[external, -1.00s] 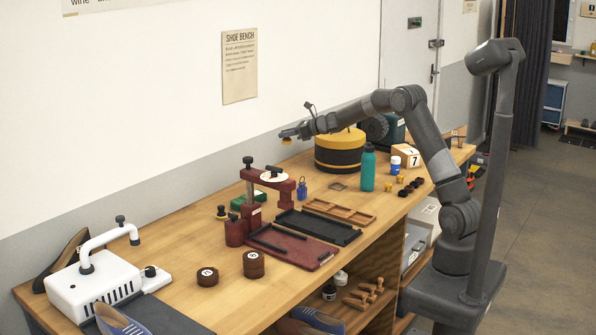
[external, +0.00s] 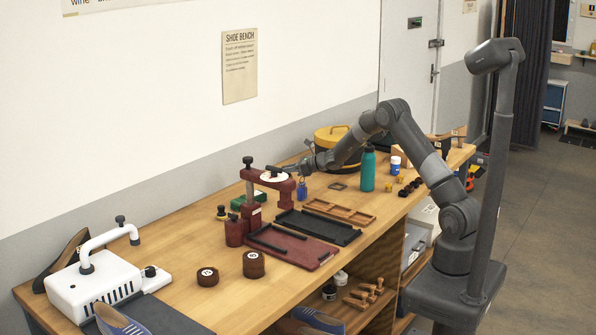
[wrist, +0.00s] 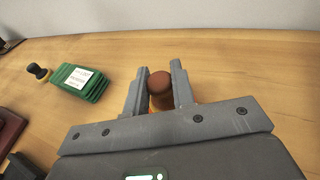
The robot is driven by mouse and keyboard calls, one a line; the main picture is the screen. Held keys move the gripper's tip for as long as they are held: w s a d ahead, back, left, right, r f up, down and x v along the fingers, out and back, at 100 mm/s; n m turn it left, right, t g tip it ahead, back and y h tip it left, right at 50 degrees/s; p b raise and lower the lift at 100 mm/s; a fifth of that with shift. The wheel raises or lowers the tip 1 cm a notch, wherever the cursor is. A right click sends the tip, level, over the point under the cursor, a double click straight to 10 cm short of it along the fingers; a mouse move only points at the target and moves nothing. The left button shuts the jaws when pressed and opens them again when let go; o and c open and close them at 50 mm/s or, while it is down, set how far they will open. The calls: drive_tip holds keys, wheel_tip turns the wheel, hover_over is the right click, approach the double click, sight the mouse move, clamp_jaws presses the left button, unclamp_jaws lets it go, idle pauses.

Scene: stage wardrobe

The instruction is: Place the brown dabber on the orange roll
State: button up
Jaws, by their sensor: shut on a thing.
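My gripper (wrist: 160,90) is shut on the brown dabber (wrist: 160,82), whose round brown top shows between the two fingers in the wrist view. A little orange shows just below this top, but I cannot tell whether it is the dabber's base or another thing. In the external view my gripper (external: 300,167) is low over the bench, behind the red press, and the dabber is hidden there. I cannot clearly make out the orange roll in either view.
The red press (external: 245,192) with a white disc stands in front of my gripper. A green stack (wrist: 82,82) and a black-and-yellow dabber (wrist: 38,72) are to the left in the wrist view.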

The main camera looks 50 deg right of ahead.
drive_tip(key=shift+f, duration=0.3)
drive_tip(key=o, duration=1)
drive_tip(key=shift+f, duration=0.1)
drive_tip(key=shift+c, duration=0.2)
